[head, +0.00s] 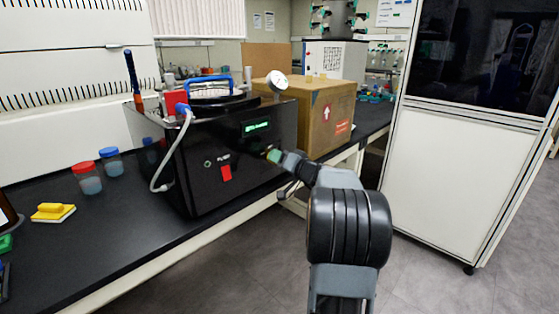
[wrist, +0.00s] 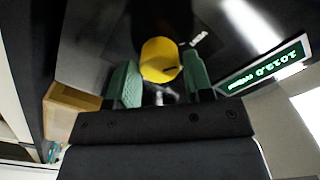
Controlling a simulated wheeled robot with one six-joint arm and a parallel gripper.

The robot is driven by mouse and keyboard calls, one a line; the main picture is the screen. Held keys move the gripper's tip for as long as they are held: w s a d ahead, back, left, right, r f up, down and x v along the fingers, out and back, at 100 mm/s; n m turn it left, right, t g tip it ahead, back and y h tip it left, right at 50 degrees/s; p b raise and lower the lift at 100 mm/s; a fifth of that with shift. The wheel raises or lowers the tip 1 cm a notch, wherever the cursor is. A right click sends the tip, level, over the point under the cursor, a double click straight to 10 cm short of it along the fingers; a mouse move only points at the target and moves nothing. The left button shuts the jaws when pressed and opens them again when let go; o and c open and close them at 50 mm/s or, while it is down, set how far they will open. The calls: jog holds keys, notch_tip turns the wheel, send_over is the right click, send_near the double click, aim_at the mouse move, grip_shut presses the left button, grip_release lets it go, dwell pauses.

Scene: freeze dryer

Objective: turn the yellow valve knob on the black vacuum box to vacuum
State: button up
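The black vacuum box (head: 197,178) stands on the bench in the head view, with a green lit display (head: 256,127) and a red switch (head: 226,173) on its front. My gripper (head: 271,154) is at the right part of that front, below the display. In the wrist view the yellow valve knob (wrist: 160,58) lies between the green fingertips of my gripper (wrist: 161,82), with a gap on each side. The gripper is open around the knob, not visibly touching it. In the head view the gripper largely hides the knob. The display also shows in the wrist view (wrist: 263,69).
A cardboard box (head: 322,112) stands right of the vacuum box. Jars with red (head: 88,178) and blue (head: 111,162) lids and a yellow block (head: 52,211) are on the bench at left. A white hose (head: 159,170) hangs along the box's left side. A white cabinet (head: 445,180) stands at right.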

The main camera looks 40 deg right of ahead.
jog(key=c, duration=0.5)
jog(key=shift+c, duration=0.2)
jog(key=shift+f+m+p, duration=0.2)
jog(key=shift+m+p, duration=1.45)
jog(key=shift+m, duration=10.25)
